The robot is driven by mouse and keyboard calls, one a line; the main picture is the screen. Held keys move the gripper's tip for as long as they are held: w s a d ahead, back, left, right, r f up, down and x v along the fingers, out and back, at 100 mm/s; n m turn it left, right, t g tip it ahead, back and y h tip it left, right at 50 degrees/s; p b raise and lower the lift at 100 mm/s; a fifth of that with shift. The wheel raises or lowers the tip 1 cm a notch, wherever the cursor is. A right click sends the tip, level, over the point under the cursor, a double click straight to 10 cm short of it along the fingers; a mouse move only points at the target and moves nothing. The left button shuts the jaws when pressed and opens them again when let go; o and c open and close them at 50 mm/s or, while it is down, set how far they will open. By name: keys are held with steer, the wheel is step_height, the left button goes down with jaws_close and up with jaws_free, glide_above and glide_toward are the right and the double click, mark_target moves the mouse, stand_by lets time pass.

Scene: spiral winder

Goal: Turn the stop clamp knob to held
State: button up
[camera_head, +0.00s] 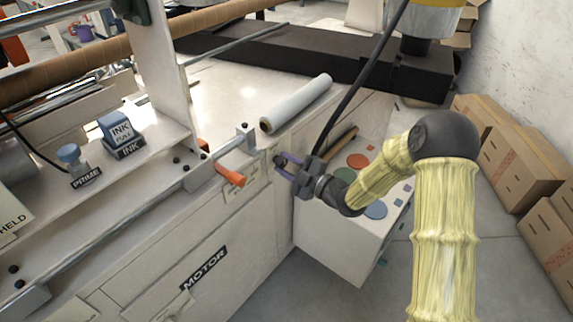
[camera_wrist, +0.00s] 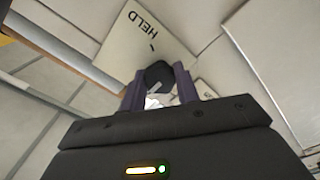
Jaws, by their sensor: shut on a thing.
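The stop clamp knob (camera_wrist: 158,74) is a dark round knob with a pale line on it, seen in the wrist view. It stands beside a cream plate (camera_wrist: 118,52) that reads HELD, upside down in this view. My gripper (camera_wrist: 159,86) has its two purple fingers on either side of the knob and is shut on it. In the head view my gripper (camera_head: 281,165) is at the machine's front panel, right of an orange handle (camera_head: 229,176). The knob is mostly hidden by the fingers there. Its exact pointing direction is hard to tell.
A white roll (camera_head: 296,103) lies on the machine top above my gripper. A white box (camera_head: 340,240) with coloured discs stands below my arm. A MOTOR label (camera_head: 204,267) is on the lower panel. Cardboard boxes (camera_head: 520,165) line the right wall; the floor between is clear.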

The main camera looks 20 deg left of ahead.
steer(key=shift+m, duration=0.4)
steer(key=m+p, duration=0.2)
steer(key=m, duration=0.4)
steer(key=shift+s+p, duration=0.1)
steer(key=shift+p, duration=0.3)
steer(key=m+p, duration=0.3)
steer(key=m, duration=0.4)
steer(key=m+p, duration=0.2)
steer(key=m, duration=0.3)
steer(key=shift+m, duration=0.3)
steer(key=m+p, duration=0.1)
steer(key=m, duration=0.3)
steer(key=shift+m, duration=0.4)
steer(key=o, duration=1)
